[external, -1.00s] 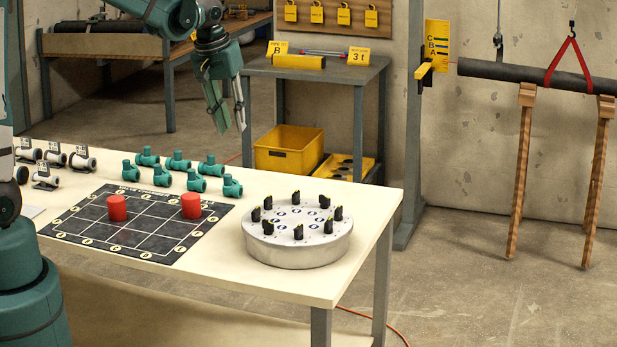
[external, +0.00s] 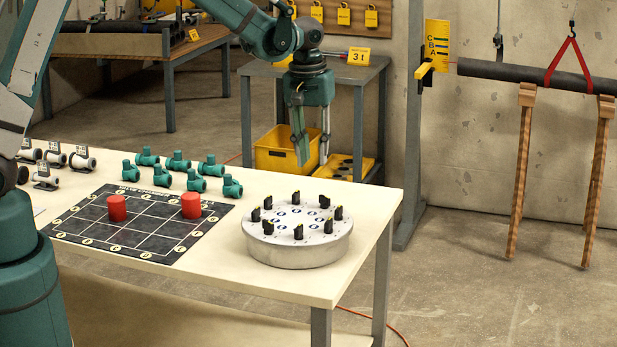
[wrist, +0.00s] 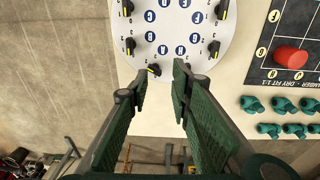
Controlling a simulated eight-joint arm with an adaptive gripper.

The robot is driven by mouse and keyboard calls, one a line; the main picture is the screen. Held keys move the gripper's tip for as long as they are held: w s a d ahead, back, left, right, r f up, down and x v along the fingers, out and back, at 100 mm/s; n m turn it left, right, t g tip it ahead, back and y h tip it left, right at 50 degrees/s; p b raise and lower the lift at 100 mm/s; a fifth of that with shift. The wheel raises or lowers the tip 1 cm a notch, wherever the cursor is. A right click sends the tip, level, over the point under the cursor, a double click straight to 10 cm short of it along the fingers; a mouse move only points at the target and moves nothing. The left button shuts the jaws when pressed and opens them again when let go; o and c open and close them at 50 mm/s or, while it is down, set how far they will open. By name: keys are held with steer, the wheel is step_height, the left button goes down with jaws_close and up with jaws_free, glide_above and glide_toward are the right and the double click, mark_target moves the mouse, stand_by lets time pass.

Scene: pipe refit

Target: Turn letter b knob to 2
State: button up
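A round silver-grey dial plate (external: 300,248) sits at the right end of the table. It carries several black knobs in a ring, each with a yellow mark. In the wrist view the plate (wrist: 176,68) has blue letter discs inside the ring. One knob (wrist: 154,70) shows close to the left fingertip in that view, and others stand at the left (wrist: 130,46) and right (wrist: 214,48). My gripper (external: 313,160) is open and empty, above the plate and apart from it.
A black grid mat (external: 140,222) with two red cylinders (external: 117,208) (external: 191,205) lies left of the plate. Several teal valve fittings (external: 197,181) stand behind the mat. A yellow bin (external: 272,152) is on the back stand's lower shelf.

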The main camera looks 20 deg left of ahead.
steer(key=p, duration=0.2)
glide_above(338, 208)
steer(key=shift+g+y, duration=0.3)
step_height(338, 208, down, 4)
steer(key=shift+w, duration=0.15)
steer(key=shift+f, duration=0.1)
steer(key=shift+f, duration=3.8)
jaws_close()
